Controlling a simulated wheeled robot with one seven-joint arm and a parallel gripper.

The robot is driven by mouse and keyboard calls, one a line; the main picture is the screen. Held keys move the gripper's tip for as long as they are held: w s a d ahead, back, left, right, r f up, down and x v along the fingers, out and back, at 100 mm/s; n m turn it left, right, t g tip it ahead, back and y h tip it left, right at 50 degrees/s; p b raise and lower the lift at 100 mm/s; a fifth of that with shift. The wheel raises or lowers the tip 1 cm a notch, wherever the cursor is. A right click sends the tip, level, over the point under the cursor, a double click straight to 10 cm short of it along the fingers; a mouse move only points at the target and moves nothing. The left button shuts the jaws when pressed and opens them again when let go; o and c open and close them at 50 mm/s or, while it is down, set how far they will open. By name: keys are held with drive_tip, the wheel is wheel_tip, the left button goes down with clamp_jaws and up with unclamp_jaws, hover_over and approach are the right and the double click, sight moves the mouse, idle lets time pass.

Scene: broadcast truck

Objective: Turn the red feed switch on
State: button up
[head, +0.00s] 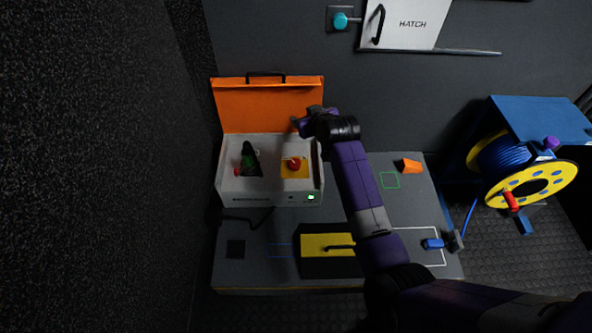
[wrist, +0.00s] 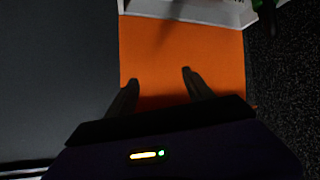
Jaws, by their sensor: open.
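A white switch box (head: 270,198) with a raised orange lid (head: 262,105) stands on the grey bench top. Inside, a red rotary knob (head: 294,163) sits on a yellow plate at the right. At the left are a dark lever-like part (head: 250,158) with some green and a small red part (head: 238,171). No label shows which is the feed switch. My gripper (head: 303,122) is above the box's back right, by the lid, apart from the red knob. In the wrist view my gripper (wrist: 160,79) is open and empty, with the orange lid (wrist: 180,50) behind its fingers.
The bench (head: 405,205) holds an orange wedge (head: 410,166), a yellow panel with a black handle (head: 325,244) and a blue connector (head: 433,243). A cable reel (head: 530,183) stands at the right. A dark wall (head: 90,160) is close on the left.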

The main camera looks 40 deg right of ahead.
wheel_tip(320, 180, down, 4)
drive_tip(key=w+g+y+b, duration=0.1)
drive_tip(key=w+g, duration=0.1)
drive_tip(key=n+g+y, duration=0.2)
drive_tip(key=g+y, duration=0.1)
drive_tip(key=g, duration=0.1)
approach(295, 163)
drive_tip(key=b+x, duration=0.5)
drive_tip(key=x, duration=0.3)
drive_tip(key=shift+w+f, duration=0.15)
drive_tip(key=shift+f, duration=0.05)
drive_tip(key=shift+c, duration=0.4)
clamp_jaws()
